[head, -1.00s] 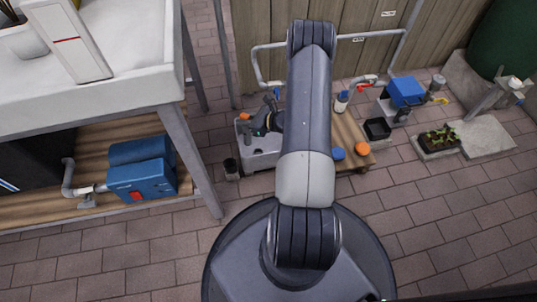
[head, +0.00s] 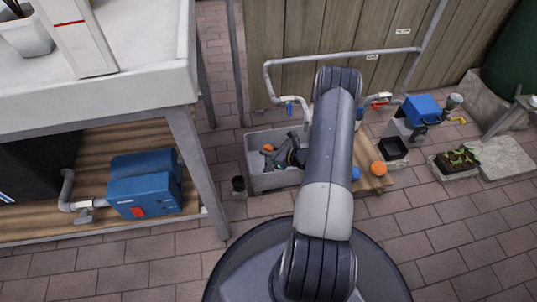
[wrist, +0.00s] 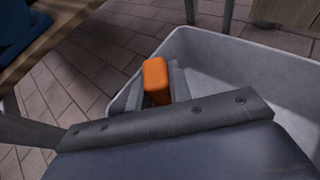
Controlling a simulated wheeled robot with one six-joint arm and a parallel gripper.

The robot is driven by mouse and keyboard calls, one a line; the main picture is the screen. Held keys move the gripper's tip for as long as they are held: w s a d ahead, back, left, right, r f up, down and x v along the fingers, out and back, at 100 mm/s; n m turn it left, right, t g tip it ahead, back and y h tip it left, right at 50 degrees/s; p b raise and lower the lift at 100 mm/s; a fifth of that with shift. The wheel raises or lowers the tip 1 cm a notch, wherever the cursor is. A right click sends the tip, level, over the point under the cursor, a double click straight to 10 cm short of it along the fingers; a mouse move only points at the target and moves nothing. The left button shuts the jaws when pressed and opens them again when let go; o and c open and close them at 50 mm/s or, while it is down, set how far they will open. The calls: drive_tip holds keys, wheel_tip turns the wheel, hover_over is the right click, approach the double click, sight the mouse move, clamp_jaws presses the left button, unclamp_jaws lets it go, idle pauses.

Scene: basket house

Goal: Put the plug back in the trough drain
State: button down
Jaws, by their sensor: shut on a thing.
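The grey trough (head: 277,181) stands on the paving left of my arm. My gripper (head: 271,156) is over its left part and is shut on an orange block-like piece, seemingly the plug (head: 268,148). In the wrist view the plug (wrist: 156,82) sits upright between the two fingers of my gripper (wrist: 162,88), close to the trough's wall (wrist: 133,92). The drain is not visible; my gripper hides part of the trough floor. I cannot tell how high the plug is above the floor.
A tap with a blue handle (head: 290,108) hangs over the trough's back. A dark cup (head: 238,184) stands left of it. Right of my arm are a wooden platform with an orange round thing (head: 378,168), a black bin (head: 393,148) and a blue box (head: 422,108). A bench stands at left.

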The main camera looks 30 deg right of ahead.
drive_tip(key=shift+f, duration=0.35)
drive_tip(key=shift+f, duration=0.3)
drive_tip(key=c, duration=1.3)
unclamp_jaws()
drive_tip(key=shift+r, duration=0.15)
drive_tip(key=shift+r, duration=0.3)
drive_tip(key=p+v, duration=0.4)
drive_tip(key=v, duration=0.8)
drive_tip(key=shift+f, duration=0.2)
